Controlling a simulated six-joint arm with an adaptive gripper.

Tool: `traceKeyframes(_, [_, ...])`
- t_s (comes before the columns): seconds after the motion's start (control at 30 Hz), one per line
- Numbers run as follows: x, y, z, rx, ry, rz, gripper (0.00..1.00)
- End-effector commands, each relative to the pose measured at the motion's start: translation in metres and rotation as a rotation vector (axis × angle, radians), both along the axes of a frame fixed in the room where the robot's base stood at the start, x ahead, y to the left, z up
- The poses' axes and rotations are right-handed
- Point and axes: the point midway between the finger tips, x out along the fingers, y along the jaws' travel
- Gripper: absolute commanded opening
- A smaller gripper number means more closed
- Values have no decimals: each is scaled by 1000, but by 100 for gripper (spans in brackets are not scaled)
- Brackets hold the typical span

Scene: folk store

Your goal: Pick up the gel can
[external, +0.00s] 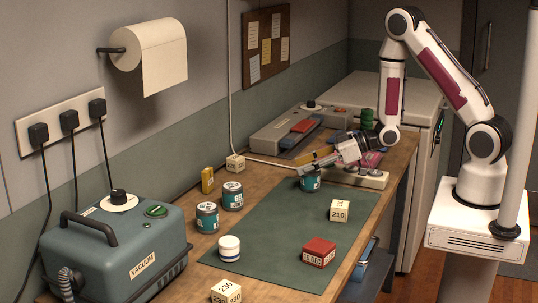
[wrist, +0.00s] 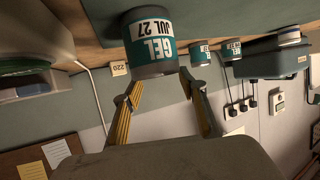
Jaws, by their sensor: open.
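A teal-and-grey gel can (external: 310,184) stands on the far edge of the green mat, just below my gripper (external: 314,163) in the external view. In the wrist view the gel can (wrist: 150,42) is large, appears upside down and reads "GEL JUL 27". My gripper's yellow fingers (wrist: 160,82) are spread and empty, their tips close to the can. I cannot tell whether they touch it. Two similar cans, a nearer one (external: 207,218) and a farther one (external: 232,196), stand left of the mat; they also show smaller in the wrist view (wrist: 200,54).
The green mat (external: 275,240) holds a red box (external: 319,252) and a cream "210" block (external: 340,211). A white-lidded jar (external: 229,248) stands at its left edge. A vacuum unit (external: 130,250) is at front left.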

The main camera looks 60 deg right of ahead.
Motion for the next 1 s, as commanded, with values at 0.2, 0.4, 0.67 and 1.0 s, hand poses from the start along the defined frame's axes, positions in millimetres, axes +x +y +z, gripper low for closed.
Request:
traceKeyframes(0.2, [0,0,-15,1,2,-1,42])
traceKeyframes(0.4, [6,3,-29,-1,-2,3,42])
traceKeyframes(0.67, [24,11,-36,-1,-2,2,42])
traceKeyframes(1.0, [25,12,-37,0,-1,0,42])
